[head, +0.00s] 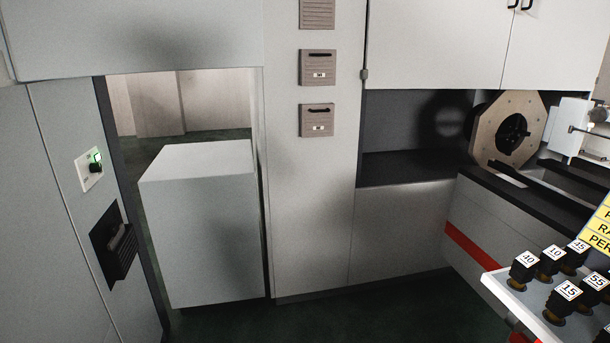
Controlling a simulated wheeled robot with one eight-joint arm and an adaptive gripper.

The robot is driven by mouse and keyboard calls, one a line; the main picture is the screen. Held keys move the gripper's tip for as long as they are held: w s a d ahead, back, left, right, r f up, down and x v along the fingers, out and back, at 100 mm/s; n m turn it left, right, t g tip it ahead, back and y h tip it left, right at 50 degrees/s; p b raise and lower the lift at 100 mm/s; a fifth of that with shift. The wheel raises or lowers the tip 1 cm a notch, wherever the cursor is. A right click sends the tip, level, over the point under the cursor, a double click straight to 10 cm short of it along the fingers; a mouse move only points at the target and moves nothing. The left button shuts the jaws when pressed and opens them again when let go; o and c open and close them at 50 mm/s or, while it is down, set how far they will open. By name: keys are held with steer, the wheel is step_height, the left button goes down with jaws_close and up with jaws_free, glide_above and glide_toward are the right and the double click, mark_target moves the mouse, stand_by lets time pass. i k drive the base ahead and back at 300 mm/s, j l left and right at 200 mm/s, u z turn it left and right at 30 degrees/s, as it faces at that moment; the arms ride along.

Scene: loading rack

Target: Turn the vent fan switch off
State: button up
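A small white switch plate (89,169) is on the grey wall panel at the left. It bears a dark knob or switch (96,168) with a lit green light (95,156) at its top. The label on the plate is too small to read, so I cannot tell for sure that this is the vent fan switch. My gripper is not in view.
Below the plate is a dark recessed handle (118,247). A pale box-shaped block (205,220) stands right of that panel. An octagonal chuck-like fixture (508,130) and a tray (530,300) of numbered black holders are at the right. Dark green floor shows at the bottom.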

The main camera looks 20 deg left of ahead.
mark_target(97, 166)
steer(key=i+j+u, duration=0.1)
steer(key=u, duration=1.9)
